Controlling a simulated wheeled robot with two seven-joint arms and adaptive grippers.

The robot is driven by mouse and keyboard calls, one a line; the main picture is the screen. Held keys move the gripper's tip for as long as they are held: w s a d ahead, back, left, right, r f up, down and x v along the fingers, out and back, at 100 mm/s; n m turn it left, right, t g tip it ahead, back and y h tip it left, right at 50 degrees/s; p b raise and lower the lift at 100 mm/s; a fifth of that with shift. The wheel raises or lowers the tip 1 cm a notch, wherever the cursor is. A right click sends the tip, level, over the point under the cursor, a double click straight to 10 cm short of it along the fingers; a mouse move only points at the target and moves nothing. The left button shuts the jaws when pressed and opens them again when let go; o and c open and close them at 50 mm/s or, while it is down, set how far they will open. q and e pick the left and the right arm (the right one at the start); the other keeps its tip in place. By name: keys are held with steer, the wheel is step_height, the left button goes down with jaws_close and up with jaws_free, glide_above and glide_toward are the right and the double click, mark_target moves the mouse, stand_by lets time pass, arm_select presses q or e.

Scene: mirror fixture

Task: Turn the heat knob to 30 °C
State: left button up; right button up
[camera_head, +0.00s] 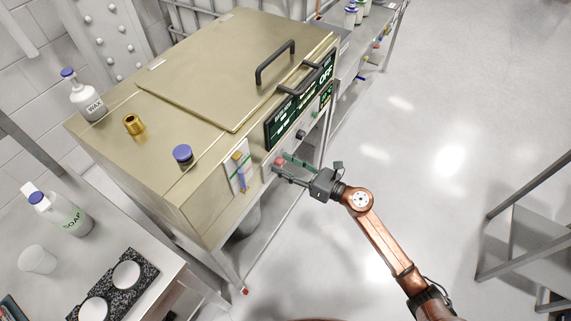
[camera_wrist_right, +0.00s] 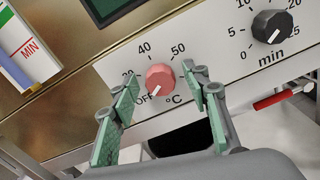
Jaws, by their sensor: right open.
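The heat knob (camera_wrist_right: 160,79) is a round pink-red dial on the pale panel of the metal cabinet. Its white mark points down-left, toward OFF. The printed 40, 50 and °C show; the 30 is partly hidden by a finger. In the head view the knob (camera_head: 280,161) is small, at the cabinet's front. My right gripper (camera_wrist_right: 160,84) is open, with one green-padded finger on each side of the knob; I cannot tell whether either touches it. In the head view my right gripper (camera_head: 282,167) reaches in from the right. My left gripper is not in view.
A black minute dial (camera_wrist_right: 271,26) sits right of the heat knob. A dark display (camera_head: 284,124) reading OFF is above the panel.

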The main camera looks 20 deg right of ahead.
steer(key=shift+c, duration=0.2)
steer(key=c, duration=1.1)
